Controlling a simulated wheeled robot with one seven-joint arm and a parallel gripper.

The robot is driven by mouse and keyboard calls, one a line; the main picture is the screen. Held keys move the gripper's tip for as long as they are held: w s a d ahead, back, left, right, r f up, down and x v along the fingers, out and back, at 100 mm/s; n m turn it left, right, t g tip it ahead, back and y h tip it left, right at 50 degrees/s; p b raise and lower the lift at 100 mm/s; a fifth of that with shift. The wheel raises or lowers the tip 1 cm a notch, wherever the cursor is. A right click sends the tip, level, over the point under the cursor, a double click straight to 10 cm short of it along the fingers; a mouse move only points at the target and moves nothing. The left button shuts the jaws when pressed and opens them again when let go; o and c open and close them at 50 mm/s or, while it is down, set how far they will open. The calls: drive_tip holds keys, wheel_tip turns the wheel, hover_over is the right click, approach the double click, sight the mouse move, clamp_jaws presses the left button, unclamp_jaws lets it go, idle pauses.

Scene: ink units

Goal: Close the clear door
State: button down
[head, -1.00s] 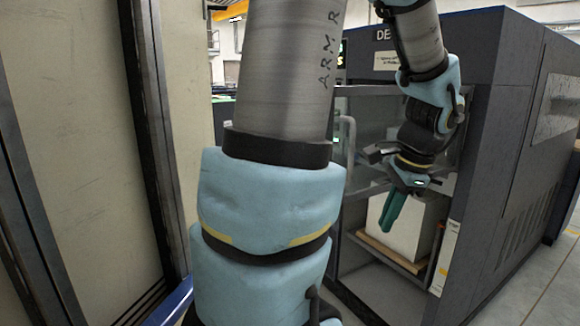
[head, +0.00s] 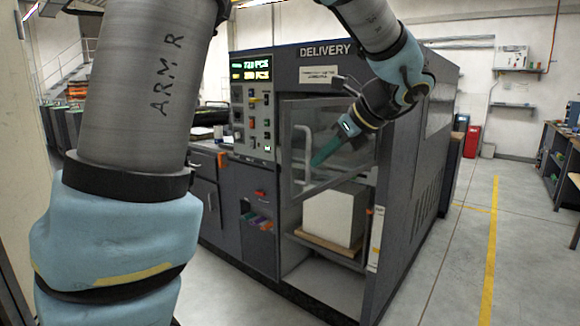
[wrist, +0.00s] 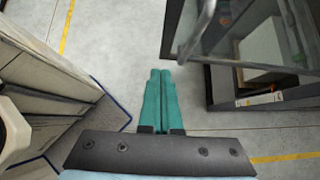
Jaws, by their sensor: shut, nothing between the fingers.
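The clear door (head: 340,133) is a see-through panel in a grey frame on the front of the dark grey delivery unit (head: 412,165). Its upright handle (head: 303,152) is near its left edge. The door looks partly swung out, its bottom edge slanting across the opening. In the wrist view the clear door (wrist: 250,45) is at the upper right, with its handle (wrist: 200,30) at its left end. My gripper (head: 315,163) has its teal fingers together and empty, in front of the door, just right of the handle. In the wrist view my gripper (wrist: 160,74) points at bare floor left of the door.
A white paper stack (head: 333,217) on a wooden board is in the bay below the door. A control panel (head: 252,105) stands left of it. Open floor (head: 470,255) lies to the right. A pale panel (wrist: 45,75) is at the left in the wrist view.

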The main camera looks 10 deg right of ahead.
sight(285, 177)
drive_tip(key=p+x, duration=0.1)
drive_tip(key=x, duration=0.4)
drive_tip(key=shift+w+a+f, duration=0.1)
drive_tip(key=shift+w+f, duration=0.05)
drive_tip(key=shift+w+a+f+p, duration=0.1)
drive_tip(key=shift+w+a+p, duration=0.25)
drive_tip(key=shift+w+a, duration=0.4)
drive_tip(key=shift+w+a+p, duration=0.3)
drive_tip(key=shift+w+a, duration=0.2)
drive_tip(key=shift+w, duration=0.35)
